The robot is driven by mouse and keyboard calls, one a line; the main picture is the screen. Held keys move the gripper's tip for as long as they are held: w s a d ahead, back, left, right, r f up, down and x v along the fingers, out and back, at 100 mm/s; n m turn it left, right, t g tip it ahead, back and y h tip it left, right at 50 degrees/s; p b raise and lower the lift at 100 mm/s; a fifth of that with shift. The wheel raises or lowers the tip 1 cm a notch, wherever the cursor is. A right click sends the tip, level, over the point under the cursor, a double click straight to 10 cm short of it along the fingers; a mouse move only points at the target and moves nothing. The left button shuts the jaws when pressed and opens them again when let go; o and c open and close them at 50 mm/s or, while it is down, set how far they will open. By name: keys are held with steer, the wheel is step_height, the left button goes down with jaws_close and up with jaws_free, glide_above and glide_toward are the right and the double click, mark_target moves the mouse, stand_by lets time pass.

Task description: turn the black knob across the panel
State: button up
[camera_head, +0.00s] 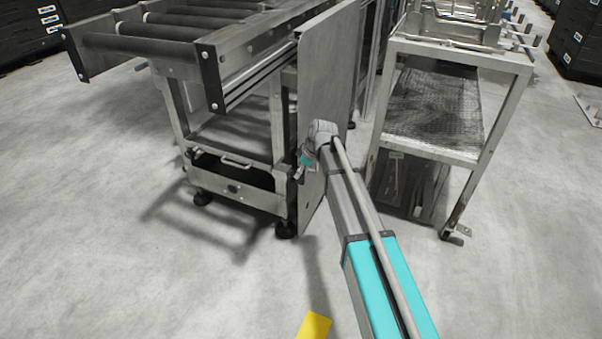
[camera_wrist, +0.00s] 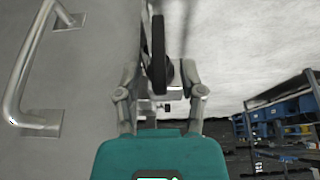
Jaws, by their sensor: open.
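The black knob (camera_wrist: 159,55) shows edge-on in the wrist view as a dark upright bar with a rounded dark part to its right. My gripper (camera_wrist: 161,88) is open, with one finger on each side of the knob's line. I cannot tell whether either finger touches it. The grey panel (camera_wrist: 85,75) fills the left of the wrist view. In the head view the panel (camera_head: 325,85) stands upright at the end of the roller frame. My gripper (camera_head: 300,171) is at its lower part there, small and partly hidden by my arm; the knob cannot be made out.
A metal bar handle (camera_wrist: 28,75) stands out from the panel, left of my gripper. The roller conveyor (camera_head: 207,48) is left of the panel. A wheeled metal cart (camera_head: 472,58) stands close on the right of my arm. The floor in front is mostly clear.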

jaws_close()
stand_by(0.3)
steer(key=shift+w, duration=0.15)
steer(key=shift+w+d+f+m+g+y+b, duration=0.15)
steer(key=shift+w+m+g+y+b, duration=0.3)
steer(key=shift+g+b, duration=0.7)
steer(key=shift+w+d+f+m+g+y+b, duration=0.1)
steer(key=shift+d+f+m+g+y+b, duration=0.1)
steer(key=shift+g+y+b, duration=0.9)
steer(key=shift+w+d+f+m+g+y+b, duration=0.2)
steer(key=shift+g+b, duration=0.5)
steer(key=shift+g, duration=0.95)
steer(key=shift+a+r, duration=0.1)
